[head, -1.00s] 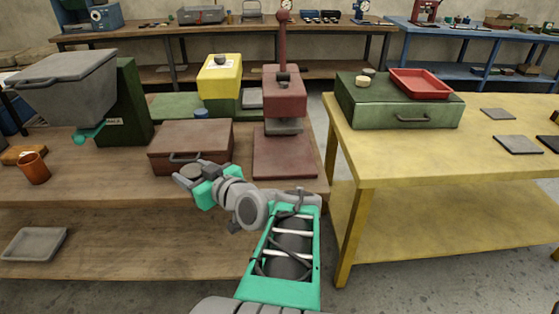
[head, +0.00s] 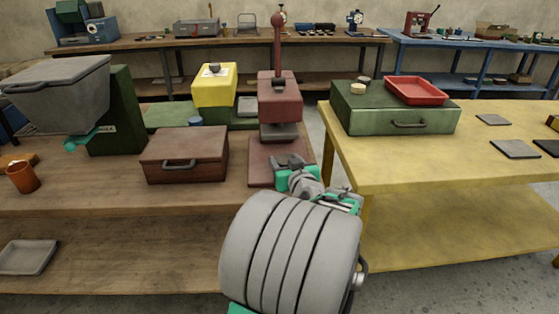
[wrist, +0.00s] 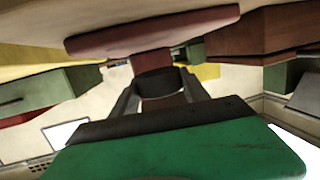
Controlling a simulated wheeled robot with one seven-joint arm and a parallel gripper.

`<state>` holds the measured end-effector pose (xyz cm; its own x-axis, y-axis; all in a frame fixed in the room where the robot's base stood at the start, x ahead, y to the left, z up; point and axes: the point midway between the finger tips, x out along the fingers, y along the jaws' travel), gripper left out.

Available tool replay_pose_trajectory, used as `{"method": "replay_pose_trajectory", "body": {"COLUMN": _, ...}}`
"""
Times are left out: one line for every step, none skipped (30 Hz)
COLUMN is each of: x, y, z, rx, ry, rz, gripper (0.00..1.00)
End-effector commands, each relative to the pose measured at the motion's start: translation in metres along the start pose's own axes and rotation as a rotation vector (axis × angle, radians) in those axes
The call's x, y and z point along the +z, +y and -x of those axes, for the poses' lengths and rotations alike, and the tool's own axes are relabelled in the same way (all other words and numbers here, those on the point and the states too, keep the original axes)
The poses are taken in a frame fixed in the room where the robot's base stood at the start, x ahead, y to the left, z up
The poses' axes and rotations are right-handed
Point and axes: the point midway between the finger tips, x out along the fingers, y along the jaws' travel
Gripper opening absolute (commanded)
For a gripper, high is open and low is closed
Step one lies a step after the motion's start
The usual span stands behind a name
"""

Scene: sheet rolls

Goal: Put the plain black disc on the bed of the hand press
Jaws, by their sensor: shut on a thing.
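The hand press (head: 279,95) is dark red with a tall lever. Its flat bed (head: 262,165) sits low on the brown bench, under the grey ram. My gripper (head: 289,162) is at the right part of the bed in the head view and covers some of it. In the wrist view, which looks upside down, my gripper (wrist: 159,90) is shut on the black disc (wrist: 160,82). The bed also shows there (wrist: 150,30), close beyond the disc. I cannot tell the gap between disc and bed. In the head view the disc is hard to tell from the fingers.
A brown case (head: 184,155) stands left of the press, and a yellow machine (head: 214,86) behind it. A blue disc (head: 195,121) lies behind the case. A green chest (head: 395,112) with a red tray (head: 417,90) stands on the yellow table at right.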

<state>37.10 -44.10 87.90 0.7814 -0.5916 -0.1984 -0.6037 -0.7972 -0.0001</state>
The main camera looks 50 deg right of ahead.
Motion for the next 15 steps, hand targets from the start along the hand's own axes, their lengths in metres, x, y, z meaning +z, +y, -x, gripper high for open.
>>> {"method": "replay_pose_trajectory", "body": {"x": -0.003, "y": -0.002, "z": -0.015, "rx": -0.006, "ry": 0.0, "rz": 0.002, "gripper": 0.12}}
{"method": "replay_pose_trajectory", "body": {"x": -0.005, "y": -0.002, "z": -0.023, "rx": -0.006, "ry": 0.0, "rz": 0.001, "gripper": 0.12}}
{"method": "replay_pose_trajectory", "body": {"x": -0.006, "y": -0.002, "z": -0.032, "rx": -0.005, "ry": 0.0, "rz": 0.002, "gripper": 0.12}}
{"method": "replay_pose_trajectory", "body": {"x": -0.008, "y": -0.002, "z": -0.037, "rx": -0.004, "ry": 0.0, "rz": 0.001, "gripper": 0.12}}
{"method": "replay_pose_trajectory", "body": {"x": -0.009, "y": -0.001, "z": -0.042, "rx": -0.003, "ry": 0.0, "rz": 0.001, "gripper": 0.12}}
{"method": "replay_pose_trajectory", "body": {"x": -0.009, "y": -0.001, "z": -0.046, "rx": -0.002, "ry": 0.0, "rz": 0.001, "gripper": 0.12}}
{"method": "replay_pose_trajectory", "body": {"x": -0.01, "y": -0.001, "z": -0.048, "rx": -0.002, "ry": 0.0, "rz": 0.001, "gripper": 0.12}}
{"method": "replay_pose_trajectory", "body": {"x": -0.011, "y": -0.001, "z": -0.051, "rx": -0.002, "ry": 0.0, "rz": 0.001, "gripper": 0.12}}
{"method": "replay_pose_trajectory", "body": {"x": -0.011, "y": -0.001, "z": -0.056, "rx": -0.002, "ry": 0.0, "rz": 0.0, "gripper": 0.12}}
{"method": "replay_pose_trajectory", "body": {"x": -0.012, "y": -0.001, "z": -0.06, "rx": -0.002, "ry": 0.0, "rz": 0.0, "gripper": 0.12}}
{"method": "replay_pose_trajectory", "body": {"x": -0.004, "y": -0.001, "z": -0.061, "rx": 0.0, "ry": -0.003, "rz": -0.002, "gripper": 0.12}}
{"method": "replay_pose_trajectory", "body": {"x": 0.006, "y": 0.0, "z": -0.062, "rx": 0.0, "ry": -0.004, "rz": -0.003, "gripper": 0.12}}
{"method": "replay_pose_trajectory", "body": {"x": 0.012, "y": 0.0, "z": -0.063, "rx": 0.0, "ry": -0.004, "rz": -0.003, "gripper": 0.12}}
{"method": "replay_pose_trajectory", "body": {"x": 0.016, "y": 0.0, "z": -0.064, "rx": 0.0, "ry": -0.002, "rz": -0.003, "gripper": 0.12}}
{"method": "replay_pose_trajectory", "body": {"x": 0.021, "y": 0.0, "z": -0.065, "rx": 0.001, "ry": -0.002, "rz": -0.002, "gripper": 0.12}}
